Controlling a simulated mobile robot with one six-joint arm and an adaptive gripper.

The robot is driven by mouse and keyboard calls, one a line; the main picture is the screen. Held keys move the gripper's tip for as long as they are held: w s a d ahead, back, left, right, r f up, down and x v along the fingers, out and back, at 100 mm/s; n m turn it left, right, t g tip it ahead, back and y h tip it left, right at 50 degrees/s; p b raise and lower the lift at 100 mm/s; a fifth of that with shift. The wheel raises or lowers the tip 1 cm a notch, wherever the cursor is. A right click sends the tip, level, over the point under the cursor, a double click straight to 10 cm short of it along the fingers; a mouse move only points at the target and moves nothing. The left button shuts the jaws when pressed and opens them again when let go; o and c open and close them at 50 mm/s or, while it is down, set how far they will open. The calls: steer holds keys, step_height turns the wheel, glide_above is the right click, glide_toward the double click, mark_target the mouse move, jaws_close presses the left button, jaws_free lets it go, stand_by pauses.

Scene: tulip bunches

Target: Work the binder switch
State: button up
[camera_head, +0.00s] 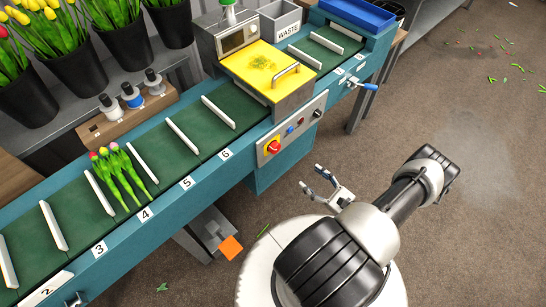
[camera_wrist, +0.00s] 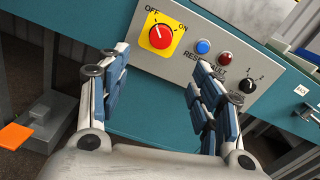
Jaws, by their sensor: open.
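The binder switch is a red rotary knob (camera_wrist: 161,37) on a yellow plate, with OFF and ON printed above it. Its pale mark seems to point toward OFF. In the head view the switch (camera_head: 273,146) sits at the left end of the grey panel on the binder's front. My gripper (camera_head: 311,177) is open and empty, to the right of and below the switch in that view, apart from the panel. In the wrist view my gripper (camera_wrist: 157,60) has its two blue-padded fingers spread, with the switch beyond them in the gap, nearer the left finger.
Beside the switch on the panel are a blue reset button (camera_wrist: 203,46), a red fault lamp (camera_wrist: 224,58) and a black selector (camera_wrist: 247,84). A blue-handled crank (camera_head: 366,86) sticks out at right. An orange pedal (camera_head: 231,247) is low at left. Tulips (camera_head: 122,177) lie on the conveyor.

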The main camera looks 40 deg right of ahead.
steer(key=b, duration=0.3)
glide_toward(277, 150)
steer(key=shift+h, duration=0.3)
steer(key=w, duration=0.6)
steer(key=w+a, duration=0.1)
steer(key=w, duration=0.2)
steer(key=shift+c, duration=0.5)
steer(key=c, duration=1)
